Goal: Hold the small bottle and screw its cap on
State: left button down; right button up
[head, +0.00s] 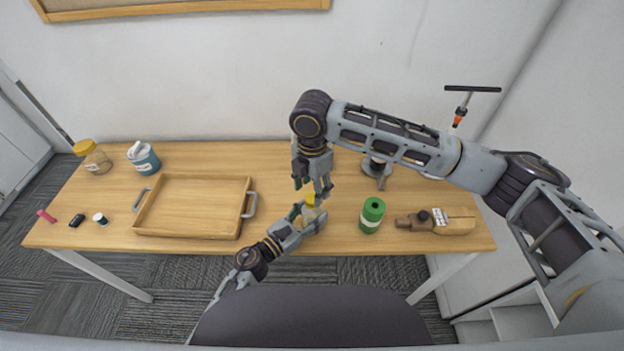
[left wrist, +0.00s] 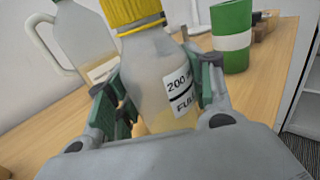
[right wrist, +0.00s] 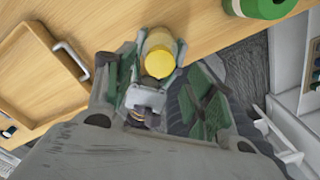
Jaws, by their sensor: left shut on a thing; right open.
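The small bottle (left wrist: 150,75) is translucent with a pale yellow content and a "200" label. My left gripper (head: 306,216) is shut around its body and holds it upright near the table's front edge; its fingers show on both sides in the left wrist view (left wrist: 160,95). The yellow cap (left wrist: 135,12) sits on the bottle's neck; how tight it is I cannot tell. In the head view the cap (head: 309,199) is just below my right gripper (head: 313,186). That gripper is open, pointing down, with the cap (right wrist: 159,64) between its spread fingers in the right wrist view.
A wooden tray (head: 195,235) lies on the left of the table. A jar (head: 93,157) and blue tub (head: 145,159) are far left. A handled jug (left wrist: 75,40) is behind the bottle.

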aim_at(312, 198)
jog(key=shift+f, duration=2.1)
jog(key=c, duration=1.1)
